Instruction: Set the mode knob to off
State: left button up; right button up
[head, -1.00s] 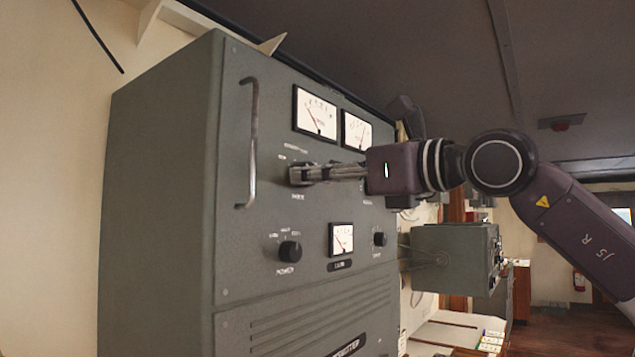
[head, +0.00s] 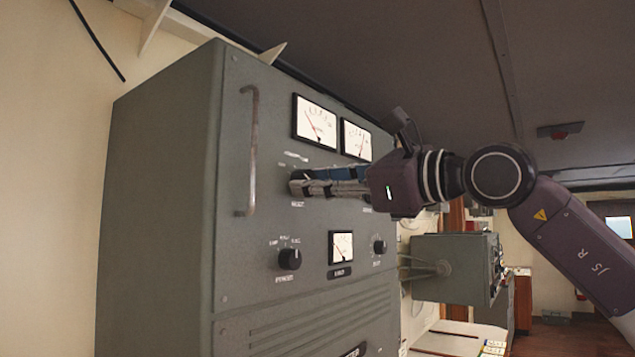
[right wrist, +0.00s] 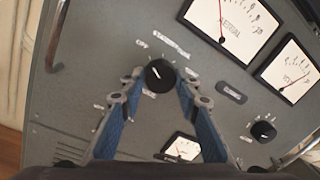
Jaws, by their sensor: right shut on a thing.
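The mode knob (right wrist: 160,73) is a round black knob on the grey cabinet's front, in the upper middle of the right wrist view. Printed marks curve above it, with an OFF label (right wrist: 142,43) at its upper left. A short white line shows on the knob, but I cannot tell surely which mark it points to. My right gripper (head: 298,184) reaches in from the right in the head view, its fingertips at the panel hiding the knob. In the right wrist view, its blue-padded fingers are shut on the knob from both sides. My left gripper is not in view.
The grey cabinet (head: 165,200) has a vertical handle (head: 250,150) left of the gripper. Two meters (head: 316,121) sit above and a small meter (head: 341,247) below. Two other black knobs (head: 290,259) (head: 379,247) are lower. A grey box (head: 455,268) stands behind at right.

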jog(key=o, duration=1.2)
jog(key=shift+c, duration=0.2)
jog(key=v, duration=1.2)
jog(key=shift+f, duration=0.1)
